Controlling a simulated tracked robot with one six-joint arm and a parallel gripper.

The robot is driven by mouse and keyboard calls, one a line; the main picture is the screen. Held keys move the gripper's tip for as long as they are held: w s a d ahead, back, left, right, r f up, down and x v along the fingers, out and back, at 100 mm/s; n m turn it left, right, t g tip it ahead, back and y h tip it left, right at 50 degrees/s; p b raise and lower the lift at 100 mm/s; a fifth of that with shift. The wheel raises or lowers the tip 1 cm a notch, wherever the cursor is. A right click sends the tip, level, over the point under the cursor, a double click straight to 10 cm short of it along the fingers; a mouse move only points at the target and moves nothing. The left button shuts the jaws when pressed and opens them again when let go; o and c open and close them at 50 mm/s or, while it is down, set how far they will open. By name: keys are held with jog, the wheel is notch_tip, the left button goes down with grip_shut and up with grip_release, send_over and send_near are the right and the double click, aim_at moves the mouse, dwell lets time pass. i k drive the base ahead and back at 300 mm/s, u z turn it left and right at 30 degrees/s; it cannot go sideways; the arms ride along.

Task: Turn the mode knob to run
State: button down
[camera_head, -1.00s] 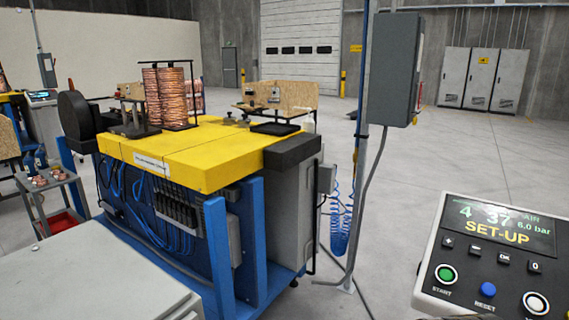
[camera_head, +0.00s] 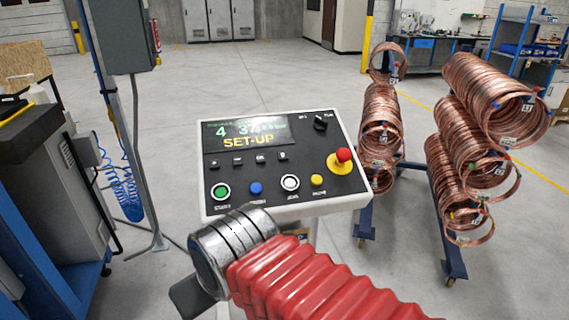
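The control panel (camera_head: 330,197) is a white box with a black face, in the middle of the view. Its screen (camera_head: 247,136) reads "SET-UP" in yellow. The black mode knob (camera_head: 320,123) sits at the panel's upper right, with small labels above it to the left and right. The labels are too small to read surely, and I cannot tell the knob's pointer direction. My arm, in a red ribbed sleeve, crosses below and in front of the panel. My gripper (camera_head: 190,297) shows only as a dark part beyond the metal wrist, below the panel's left corner, apart from the knob. Its fingers are hidden.
A red mushroom button (camera_head: 343,156) on a yellow base stands up just below the knob. Green, blue, white and yellow buttons line the panel's lower edge. Copper coils (camera_head: 480,130) hang on blue racks at right. A grey post (camera_head: 137,160) stands at left.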

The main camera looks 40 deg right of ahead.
aim_at(320, 124)
jog(key=z, duration=0.75)
jog(key=k, duration=1.05)
jog(key=z, duration=0.25)
jog(key=i, duration=1)
